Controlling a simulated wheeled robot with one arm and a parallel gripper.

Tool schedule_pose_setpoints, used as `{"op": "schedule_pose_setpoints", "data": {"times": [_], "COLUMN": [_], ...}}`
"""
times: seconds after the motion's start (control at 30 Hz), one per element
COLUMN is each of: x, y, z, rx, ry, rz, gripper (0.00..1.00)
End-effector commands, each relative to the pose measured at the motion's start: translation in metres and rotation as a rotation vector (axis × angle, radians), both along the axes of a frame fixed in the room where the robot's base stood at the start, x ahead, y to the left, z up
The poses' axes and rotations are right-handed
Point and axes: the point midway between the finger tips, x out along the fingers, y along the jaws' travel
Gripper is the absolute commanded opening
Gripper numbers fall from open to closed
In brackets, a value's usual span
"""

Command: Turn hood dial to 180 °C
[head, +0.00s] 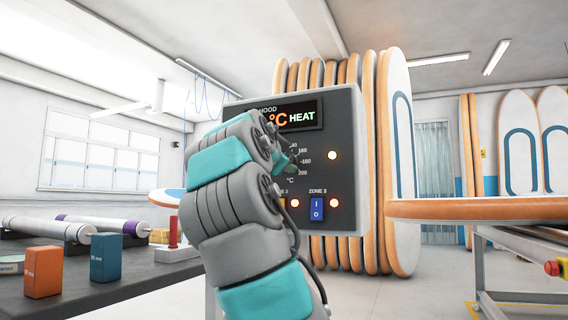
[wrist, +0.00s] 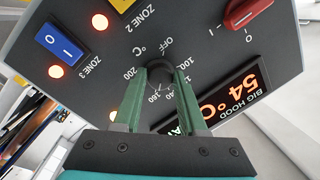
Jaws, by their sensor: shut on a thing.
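The hood dial (wrist: 160,70) is a dark round knob on the grey control panel, ringed by a printed scale from OFF through 100, 140 and 160 to 200. My gripper (wrist: 161,76) has its two green fingers on either side of the dial, shut on it. The dial's pointer is too dark and too covered to read. In the head view my gripper (head: 290,162) is at the panel's scale, and my wrist hides the dial. The display (wrist: 226,104) reads 54 °C in orange, with HEAT beside it in the head view.
The panel (head: 345,130) also carries a red switch (wrist: 243,12), a blue zone 3 switch (wrist: 60,43) and lit lamps. Boards (head: 398,160) stand behind it. A board on a stand (head: 480,208) is at right, a bench (head: 120,285) at left.

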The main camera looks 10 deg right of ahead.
Motion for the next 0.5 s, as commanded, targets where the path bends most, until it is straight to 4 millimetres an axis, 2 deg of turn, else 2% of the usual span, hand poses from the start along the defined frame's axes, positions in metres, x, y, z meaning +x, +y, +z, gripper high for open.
{"op": "schedule_pose_setpoints", "data": {"times": [0.5], "x": [0.0020], "y": [0.0016], "z": [0.0006], "rx": [0.379], "ry": [-0.274], "rz": [0.003], "gripper": [0.00]}}
